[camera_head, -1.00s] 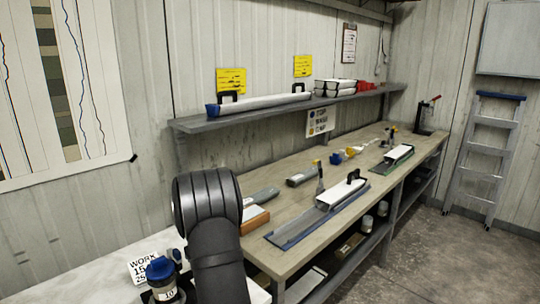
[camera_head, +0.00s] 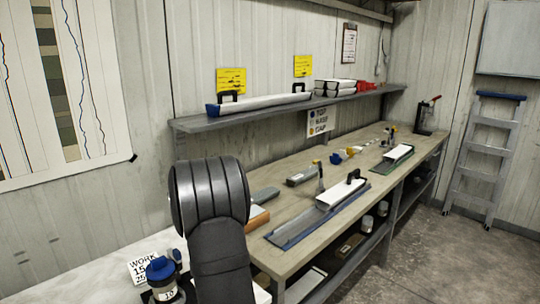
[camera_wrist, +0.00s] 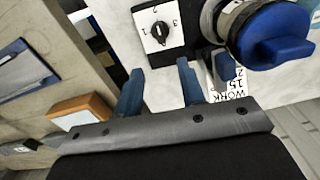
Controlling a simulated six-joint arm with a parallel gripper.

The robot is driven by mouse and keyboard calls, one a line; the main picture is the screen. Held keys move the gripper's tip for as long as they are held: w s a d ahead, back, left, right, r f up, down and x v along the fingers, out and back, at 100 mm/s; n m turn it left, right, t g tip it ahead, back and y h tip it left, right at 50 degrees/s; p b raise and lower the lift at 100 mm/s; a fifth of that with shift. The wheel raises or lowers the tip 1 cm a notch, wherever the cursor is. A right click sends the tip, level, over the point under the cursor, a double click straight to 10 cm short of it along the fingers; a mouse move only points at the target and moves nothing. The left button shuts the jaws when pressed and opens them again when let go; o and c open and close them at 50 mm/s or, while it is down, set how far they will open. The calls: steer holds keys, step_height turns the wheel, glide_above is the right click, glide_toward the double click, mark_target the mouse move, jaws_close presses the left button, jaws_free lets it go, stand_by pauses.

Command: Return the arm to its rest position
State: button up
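My gripper (camera_wrist: 160,82) shows in the wrist view with its two blue fingers apart and nothing between them. It is over the area by the white surface with the dial (camera_wrist: 159,30) and the blue-capped container (camera_wrist: 275,38). In the head view my dark arm rises in the front middle, and my gripper is hidden there. The blue-capped container also shows in the head view (camera_head: 160,270), at the lower left beside my arm.
A wooden bench (camera_head: 290,262) runs to the back right, with a blue-edged tray (camera_head: 290,236) and a long white liner (camera_head: 340,192) on it. A shelf (camera_head: 195,125) on the wall holds another long liner (camera_head: 260,104). An orange-sided block (camera_wrist: 83,112) lies near my gripper.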

step_height(320, 180, down, 14)
steer(key=shift+r, duration=0.1)
steer(key=n, duration=0.6)
steer(key=shift+r, duration=0.15)
step_height(320, 180, up, 14)
stand_by(0.3)
steer(key=shift+c, duration=0.5)
stand_by(0.8)
